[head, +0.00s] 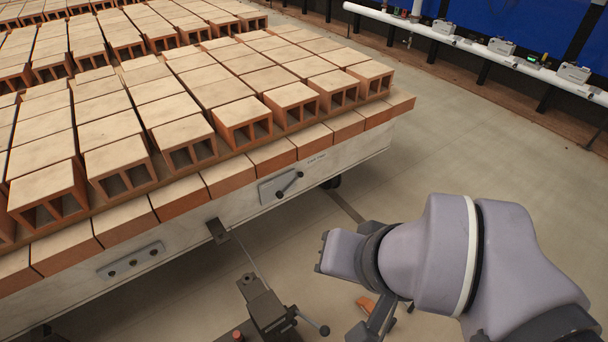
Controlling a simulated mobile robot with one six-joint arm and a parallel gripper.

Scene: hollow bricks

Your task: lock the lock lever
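A small lever with a dark knob (289,184) is mounted on a light metal plate (268,191) on the pale side of the brick cart. It slants, with the knob end up and to the right. Small lettering sits above it, too small to read. A second lever with a round dark knob (324,330) sticks out from a dark clamp-like fixture (266,308) low in the middle. Which one is the lock lever is not marked. My purple-grey arm fills the lower right, apart from the cart lever. I cannot make out my gripper's fingers.
The cart's deck (405,101) carries rows of hollow bricks (243,122). A plate with several holes (131,260) is on its side, left. A dark rod (245,252) runs from the fixture to a bracket on the cart. An orange piece (366,305) lies near my arm. Floor is clear at right.

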